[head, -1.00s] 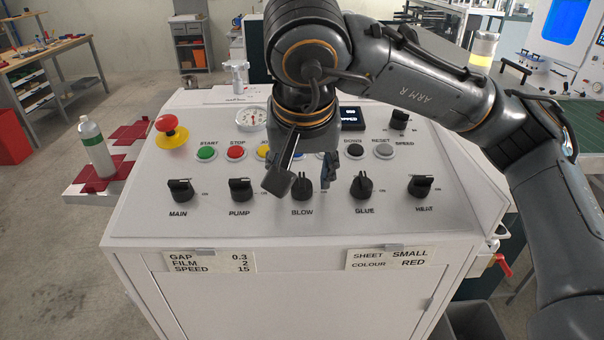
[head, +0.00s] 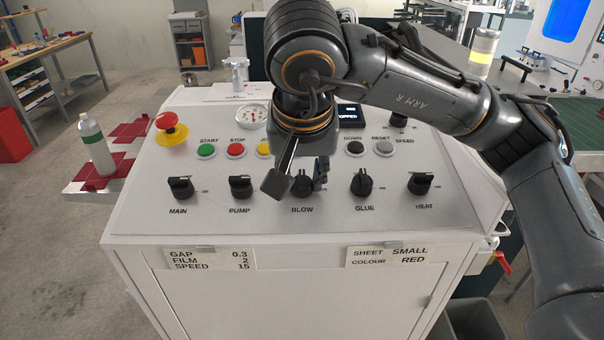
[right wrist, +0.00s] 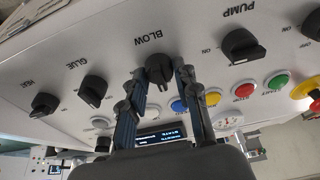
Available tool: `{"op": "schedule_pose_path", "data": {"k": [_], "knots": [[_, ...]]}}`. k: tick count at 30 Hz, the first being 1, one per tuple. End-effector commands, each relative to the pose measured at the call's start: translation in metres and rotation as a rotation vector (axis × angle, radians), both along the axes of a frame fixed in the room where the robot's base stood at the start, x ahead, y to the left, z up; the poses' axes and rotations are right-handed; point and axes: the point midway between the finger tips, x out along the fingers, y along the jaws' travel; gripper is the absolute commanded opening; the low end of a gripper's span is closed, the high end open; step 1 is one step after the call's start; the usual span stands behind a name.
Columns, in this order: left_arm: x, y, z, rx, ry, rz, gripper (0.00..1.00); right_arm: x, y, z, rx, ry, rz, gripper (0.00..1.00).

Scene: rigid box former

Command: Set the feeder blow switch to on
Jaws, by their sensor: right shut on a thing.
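The blow switch is a black rotary knob (head: 302,185) above the label BLOW, in the middle of the lower row on the sloping panel. It also shows in the right wrist view (right wrist: 158,68). My right gripper (head: 298,181) is over the panel with one finger on each side of this knob, shut on it. In the right wrist view both fingers flank the knob. The fingers partly cover it, and its ON mark is hidden, so I cannot tell its exact setting. My left gripper is not in view.
The pump knob (head: 240,187) and glue knob (head: 362,184) stand on either side, with main (head: 180,188) and heat (head: 420,184) farther out. Push buttons and a red emergency button (head: 168,124) lie behind. My right arm covers part of the panel's back.

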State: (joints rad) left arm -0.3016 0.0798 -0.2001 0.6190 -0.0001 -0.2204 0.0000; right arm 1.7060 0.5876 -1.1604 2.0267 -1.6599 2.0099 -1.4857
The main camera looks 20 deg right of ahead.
Motion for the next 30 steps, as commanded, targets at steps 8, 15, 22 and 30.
{"op": "schedule_pose_path", "data": {"k": [8,15,22,30], "knots": [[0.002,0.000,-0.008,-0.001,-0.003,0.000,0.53,0.000,0.000,-0.001,0.027,-0.009,-0.131,0.00],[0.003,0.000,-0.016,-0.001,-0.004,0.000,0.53,0.000,0.000,-0.001,0.070,-0.021,-0.339,0.00],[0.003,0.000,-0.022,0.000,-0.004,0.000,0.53,0.001,0.001,-0.001,0.116,-0.034,-0.553,0.00],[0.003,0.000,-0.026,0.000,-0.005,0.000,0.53,0.001,0.001,-0.001,0.167,-0.049,-0.804,0.00]]}}
